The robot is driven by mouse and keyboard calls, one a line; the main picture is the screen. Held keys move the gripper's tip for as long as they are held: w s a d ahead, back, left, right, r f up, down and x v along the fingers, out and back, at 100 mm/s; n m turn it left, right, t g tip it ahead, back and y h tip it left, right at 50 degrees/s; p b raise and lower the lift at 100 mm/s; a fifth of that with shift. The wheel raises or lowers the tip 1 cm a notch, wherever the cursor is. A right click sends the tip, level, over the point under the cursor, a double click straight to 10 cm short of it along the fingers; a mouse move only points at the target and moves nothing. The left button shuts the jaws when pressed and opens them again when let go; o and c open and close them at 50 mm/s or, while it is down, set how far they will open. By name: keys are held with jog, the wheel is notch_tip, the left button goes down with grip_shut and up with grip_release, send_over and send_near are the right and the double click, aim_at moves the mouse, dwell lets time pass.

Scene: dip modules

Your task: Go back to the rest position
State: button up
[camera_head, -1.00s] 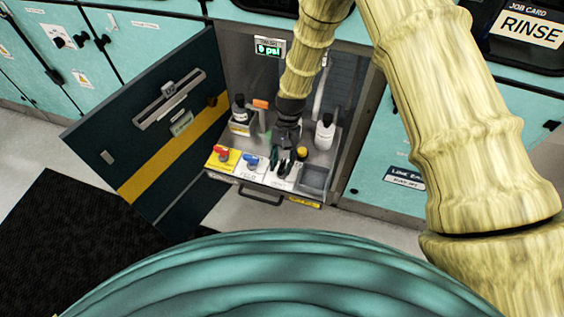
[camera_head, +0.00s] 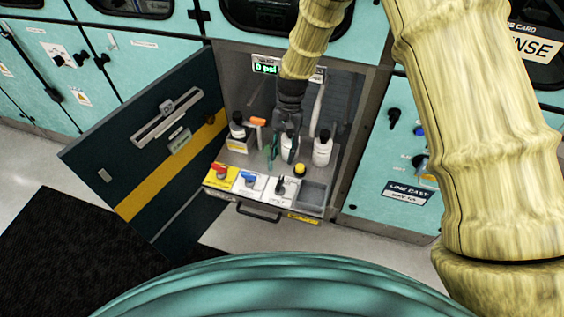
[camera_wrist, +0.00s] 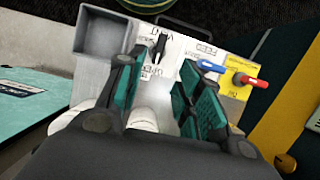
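My gripper (camera_head: 281,157) is in the open cabinet, above the pull-out panel in the head view. In the wrist view its two teal-padded fingers (camera_wrist: 163,100) are apart with nothing between them. The black vent handle (camera_head: 280,187) is on a white plate, clear of the fingertips; it also shows in the wrist view (camera_wrist: 160,45). The blue valve handle (camera_head: 250,182) is on the feed plate, and the red handle (camera_head: 219,168) is on the yellow plate to its left.
The dark cabinet door (camera_head: 150,140) stands open at left. White bottles (camera_head: 322,150) stand behind the panel close to my gripper. A grey bin (camera_head: 314,193) is at the panel's right. A green display (camera_head: 265,68) reads 0 psi. A black mat (camera_head: 60,240) lies on the floor.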

jog(key=shift+w+r, duration=0.2)
jog(key=shift+r, duration=0.35)
jog(key=shift+f, duration=0.1)
